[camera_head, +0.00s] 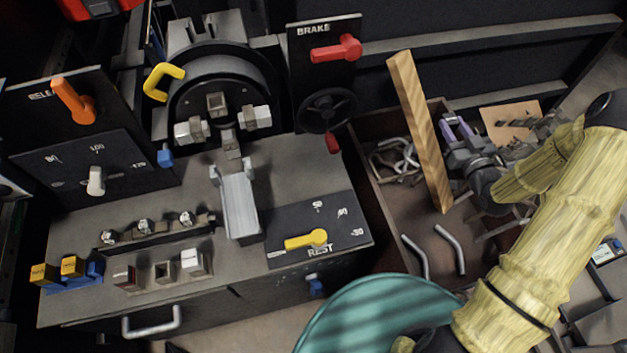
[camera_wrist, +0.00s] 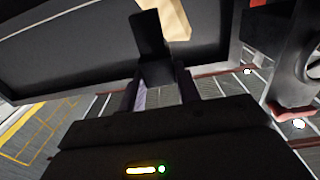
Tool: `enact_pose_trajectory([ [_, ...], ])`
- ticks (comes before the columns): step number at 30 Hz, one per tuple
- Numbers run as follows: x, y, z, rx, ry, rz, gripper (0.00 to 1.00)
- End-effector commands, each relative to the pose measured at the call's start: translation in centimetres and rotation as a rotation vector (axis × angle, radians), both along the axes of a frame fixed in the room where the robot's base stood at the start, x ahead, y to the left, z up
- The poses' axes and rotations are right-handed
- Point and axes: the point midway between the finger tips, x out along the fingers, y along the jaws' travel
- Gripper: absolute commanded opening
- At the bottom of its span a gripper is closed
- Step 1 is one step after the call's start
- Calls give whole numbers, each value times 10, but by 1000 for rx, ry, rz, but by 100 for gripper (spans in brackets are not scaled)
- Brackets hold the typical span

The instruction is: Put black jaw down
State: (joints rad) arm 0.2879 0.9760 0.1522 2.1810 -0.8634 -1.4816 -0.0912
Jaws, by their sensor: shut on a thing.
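The black jaw (camera_wrist: 150,36), a dark angular block, stands up between the purple fingers of my gripper (camera_wrist: 160,84) in the wrist view. My gripper is shut on its lower part. In the head view my gripper (camera_head: 455,128) is above the open drawer at the right, just right of a wooden bar. I cannot make out the black jaw clearly there.
The wooden bar (camera_head: 420,130) slants up close to my gripper; its end (camera_wrist: 177,18) shows in the wrist view. The drawer (camera_head: 395,235) holds bent metal rods (camera_head: 450,248). The machine bench (camera_head: 100,205) with jaws and levers is at left. A green round seat (camera_head: 370,315) is in front.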

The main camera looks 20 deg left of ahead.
Motion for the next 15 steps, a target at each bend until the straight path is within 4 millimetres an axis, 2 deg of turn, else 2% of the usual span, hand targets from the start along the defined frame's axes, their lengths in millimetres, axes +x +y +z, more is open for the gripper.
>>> enact_pose_trajectory([
  [1, 4, 14, -2, -7, -9, 85, 5],
  [7, 2, 60, 2, -7, -6, 426, 5],
  [15, -20, 115, -13, -6, -2, 950, 5],
])
